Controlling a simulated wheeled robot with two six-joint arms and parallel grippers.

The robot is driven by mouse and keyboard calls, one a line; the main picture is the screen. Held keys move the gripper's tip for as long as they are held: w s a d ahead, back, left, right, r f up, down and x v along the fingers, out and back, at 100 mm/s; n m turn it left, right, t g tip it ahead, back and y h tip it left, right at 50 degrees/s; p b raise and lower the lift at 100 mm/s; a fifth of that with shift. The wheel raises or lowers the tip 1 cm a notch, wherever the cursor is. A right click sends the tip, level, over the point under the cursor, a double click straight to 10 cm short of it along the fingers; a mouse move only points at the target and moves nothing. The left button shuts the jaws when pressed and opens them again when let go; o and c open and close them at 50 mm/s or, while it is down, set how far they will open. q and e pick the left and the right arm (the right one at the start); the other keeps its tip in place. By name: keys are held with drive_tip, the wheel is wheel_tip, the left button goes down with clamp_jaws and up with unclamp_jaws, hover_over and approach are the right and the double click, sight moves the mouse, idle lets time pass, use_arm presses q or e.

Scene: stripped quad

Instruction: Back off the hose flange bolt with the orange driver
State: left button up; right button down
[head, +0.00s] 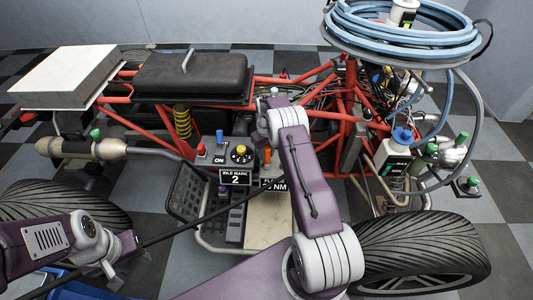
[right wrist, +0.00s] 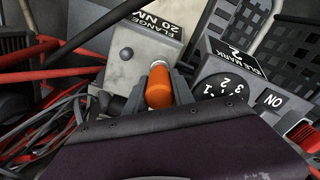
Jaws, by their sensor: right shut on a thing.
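The orange driver (right wrist: 159,88) stands with its handle up between the two dark fingers of my right gripper (right wrist: 158,98), which is shut on it. In the head view the driver's orange handle (head: 267,157) shows just left of my right arm, and the right fingers are mostly hidden by the arm. The driver is beside a grey box marked FLANGE 20 NM (right wrist: 145,45); its lower end is hidden. My left gripper (head: 128,262) is low at the left, away from the driver; its jaw opening is unclear. I cannot single out the hose flange bolt.
A control box with a dial (head: 240,154) and IDLE MARK 2 label stands left of the driver. Red frame tubes and loose cables lie close behind. A coiled blue hose (head: 345,35) is at upper right, with a blue-capped reservoir (head: 397,157) below it. A tyre (head: 420,245) is at right.

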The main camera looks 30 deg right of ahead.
drive_tip(key=shift+r+p, duration=0.35)
drive_tip(key=shift+r, duration=0.35)
drive_tip(key=m, duration=0.4)
drive_tip(key=shift+m, duration=0.3)
drive_tip(key=shift+d+f+m, duration=0.1)
drive_tip(key=shift+m, duration=2.2)
drive_tip(key=shift+f, duration=0.1)
drive_tip(key=shift+f+b, duration=0.45)
drive_tip(key=shift+f, duration=0.3)
drive_tip(key=shift+r+n, duration=0.1)
drive_tip(key=shift+n, duration=1.4)
drive_tip(key=shift+r, duration=0.15)
